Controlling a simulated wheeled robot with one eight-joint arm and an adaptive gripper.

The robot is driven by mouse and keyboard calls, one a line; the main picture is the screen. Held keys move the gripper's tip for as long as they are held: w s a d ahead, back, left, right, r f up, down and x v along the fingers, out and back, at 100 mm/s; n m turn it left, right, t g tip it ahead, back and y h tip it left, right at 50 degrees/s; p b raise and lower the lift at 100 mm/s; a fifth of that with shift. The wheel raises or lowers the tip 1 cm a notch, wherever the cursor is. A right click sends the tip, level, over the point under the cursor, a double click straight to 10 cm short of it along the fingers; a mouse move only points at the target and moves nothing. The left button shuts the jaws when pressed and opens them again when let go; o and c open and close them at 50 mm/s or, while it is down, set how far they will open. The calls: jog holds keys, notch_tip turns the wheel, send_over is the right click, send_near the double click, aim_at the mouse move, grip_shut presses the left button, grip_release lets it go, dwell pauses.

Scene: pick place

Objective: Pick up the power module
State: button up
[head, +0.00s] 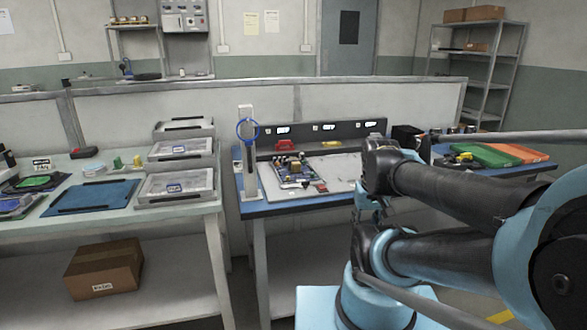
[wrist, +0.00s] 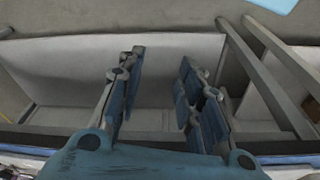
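I cannot tell for certain which thing is the power module. A circuit board (head: 291,172) with dark and coloured parts lies on the pale mat (head: 338,168) of the blue-topped bench. A small red part (head: 285,145) stands behind it, and another small red piece lies at its right edge. My gripper (wrist: 160,88) is open in the wrist view, its two blue fingers wide apart with nothing between them. It points down past the edge of a bench. In the head view its blue end (head: 369,205) is partly hidden by my arm, at the bench front.
A left bench holds grey cases (head: 178,187), a blue mat (head: 94,196) and small items. A cardboard box (head: 104,268) sits on its lower shelf. A blue ring on a stand (head: 247,129) rises at the blue bench's left end. Green and orange pieces (head: 487,155) lie to the right.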

jog(key=shift+o, duration=1)
jog(key=o, duration=0.5)
jog(key=shift+s+a+r, duration=0.1)
jog(key=shift+s+r, duration=0.05)
jog(key=shift+r, duration=0.75)
notch_tip(320, 180, up, 23)
jog(key=n+g, duration=0.2)
jog(key=n, duration=0.1)
send_over(293, 158)
notch_tip(293, 158, down, 12)
jog(key=shift+a+r, duration=0.1)
jog(key=shift+a, duration=0.05)
jog(key=shift+d+f, duration=0.15)
jog(key=shift+f, duration=1.15)
jog(key=shift+d+f, duration=0.1)
jog(key=shift+f, duration=1.2)
